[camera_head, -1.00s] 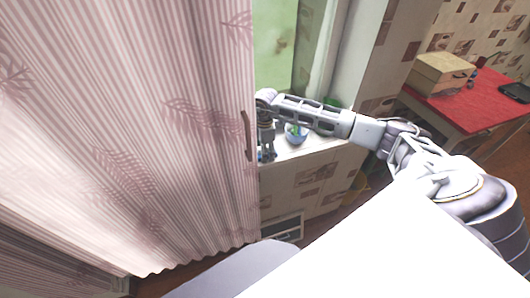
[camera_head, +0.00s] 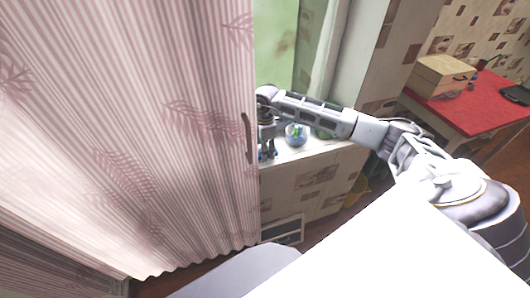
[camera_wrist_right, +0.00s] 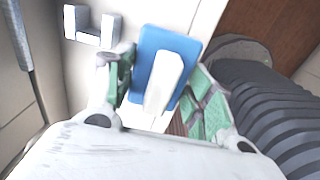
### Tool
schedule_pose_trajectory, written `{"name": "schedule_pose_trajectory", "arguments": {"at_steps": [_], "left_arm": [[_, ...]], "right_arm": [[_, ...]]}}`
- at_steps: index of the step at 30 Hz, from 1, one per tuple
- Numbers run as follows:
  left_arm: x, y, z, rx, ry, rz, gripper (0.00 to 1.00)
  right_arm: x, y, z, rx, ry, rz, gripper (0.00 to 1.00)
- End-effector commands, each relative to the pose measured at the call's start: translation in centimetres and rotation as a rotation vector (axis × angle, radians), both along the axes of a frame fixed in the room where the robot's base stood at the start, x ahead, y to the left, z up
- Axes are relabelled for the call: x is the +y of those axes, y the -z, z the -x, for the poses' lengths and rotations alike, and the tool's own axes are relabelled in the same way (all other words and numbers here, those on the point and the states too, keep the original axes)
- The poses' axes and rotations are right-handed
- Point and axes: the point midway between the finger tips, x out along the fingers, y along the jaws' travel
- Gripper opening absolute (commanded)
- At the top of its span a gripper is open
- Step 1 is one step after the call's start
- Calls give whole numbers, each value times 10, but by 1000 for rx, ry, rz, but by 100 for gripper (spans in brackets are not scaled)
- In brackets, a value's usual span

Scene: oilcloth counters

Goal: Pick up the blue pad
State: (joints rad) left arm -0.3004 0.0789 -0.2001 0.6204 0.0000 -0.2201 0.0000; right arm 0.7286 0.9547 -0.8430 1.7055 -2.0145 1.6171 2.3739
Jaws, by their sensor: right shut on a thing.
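The blue pad (camera_wrist_right: 150,48) is a flat blue rectangle between the green-padded fingers of my right gripper (camera_wrist_right: 162,78) in the right wrist view. A pale, elongated block lies across the pad's face; I cannot tell whether it belongs to the pad. My right gripper (camera_head: 267,150) is shut on the pad. In the head view it hangs at the sill beside the curtain edge, and the pad there is too small to make out clearly. My left gripper is not in view.
A striped pink curtain (camera_head: 130,130) fills the left. A glass bowl (camera_head: 296,134) stands on the windowsill (camera_head: 310,149) close to the right gripper. A red table (camera_head: 470,110) with a wooden box (camera_head: 440,76) is at the right. A grey ribbed cylinder (camera_wrist_right: 275,95) shows in the wrist view.

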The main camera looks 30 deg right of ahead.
Motion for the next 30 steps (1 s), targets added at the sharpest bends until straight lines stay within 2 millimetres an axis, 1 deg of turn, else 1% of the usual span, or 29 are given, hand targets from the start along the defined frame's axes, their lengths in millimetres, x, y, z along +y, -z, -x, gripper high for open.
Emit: {"name": "schedule_pose_trajectory", "arguments": {"at_steps": [9,15,21,30], "left_arm": [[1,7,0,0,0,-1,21],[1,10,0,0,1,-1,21],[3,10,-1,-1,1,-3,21],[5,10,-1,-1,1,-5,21]], "right_arm": [[0,-47,0,-2,0,-1,33],[0,-69,0,-2,1,-1,33],[0,-78,0,0,0,0,33],[0,-78,0,0,0,0,33]]}}
